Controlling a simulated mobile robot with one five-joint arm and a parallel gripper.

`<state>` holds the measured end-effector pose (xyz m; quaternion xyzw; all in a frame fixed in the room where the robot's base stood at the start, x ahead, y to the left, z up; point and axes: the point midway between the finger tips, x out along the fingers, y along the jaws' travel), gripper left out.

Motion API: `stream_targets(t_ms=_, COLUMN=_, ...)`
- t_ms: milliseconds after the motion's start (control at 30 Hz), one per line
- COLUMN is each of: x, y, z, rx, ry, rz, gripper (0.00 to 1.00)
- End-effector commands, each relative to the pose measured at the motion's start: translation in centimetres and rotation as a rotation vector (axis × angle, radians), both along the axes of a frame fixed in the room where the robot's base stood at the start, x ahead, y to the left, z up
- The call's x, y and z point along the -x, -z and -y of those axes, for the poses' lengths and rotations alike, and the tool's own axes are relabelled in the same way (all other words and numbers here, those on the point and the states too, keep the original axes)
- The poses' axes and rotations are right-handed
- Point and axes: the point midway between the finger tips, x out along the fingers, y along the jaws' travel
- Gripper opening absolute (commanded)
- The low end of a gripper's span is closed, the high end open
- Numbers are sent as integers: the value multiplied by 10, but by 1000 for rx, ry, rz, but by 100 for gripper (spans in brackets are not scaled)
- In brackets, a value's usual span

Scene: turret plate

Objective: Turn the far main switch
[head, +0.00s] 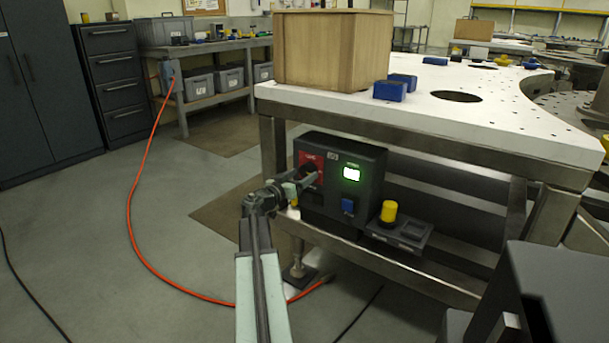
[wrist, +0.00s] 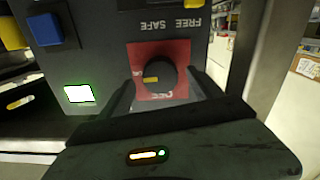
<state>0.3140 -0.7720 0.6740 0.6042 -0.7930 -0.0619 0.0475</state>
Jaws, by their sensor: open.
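The main switch is a round black knob (wrist: 160,74) with a yellow mark on a red plate (wrist: 178,46). In the head view the red plate (head: 308,159) is at the upper left of a dark control box (head: 338,150) under the white table. My gripper (head: 304,184) is right at the switch, open. The wrist view is upside down and shows the fingers (wrist: 164,88) apart, one on each side of the knob. I cannot tell whether they touch it. The yellow mark lies left of the knob's middle there. My gripper hides part of the plate in the head view.
Right of the switch, the box has a lit green display (head: 351,174) and a blue button (head: 348,206). A yellow knob (head: 389,211) stands on a ledge at its right. Table legs and rails surround the box. An orange cable (head: 131,210) crosses the open floor at left.

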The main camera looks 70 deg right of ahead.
Motion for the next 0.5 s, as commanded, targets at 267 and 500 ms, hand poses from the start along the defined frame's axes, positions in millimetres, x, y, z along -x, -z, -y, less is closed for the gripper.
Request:
stream_targets(t_ms=267, x=6, y=0, z=24, rx=0, ry=-1, rz=0, gripper=74)
stream_targets(t_ms=500, x=5, y=0, z=23, rx=0, ry=-1, rz=0, gripper=40)
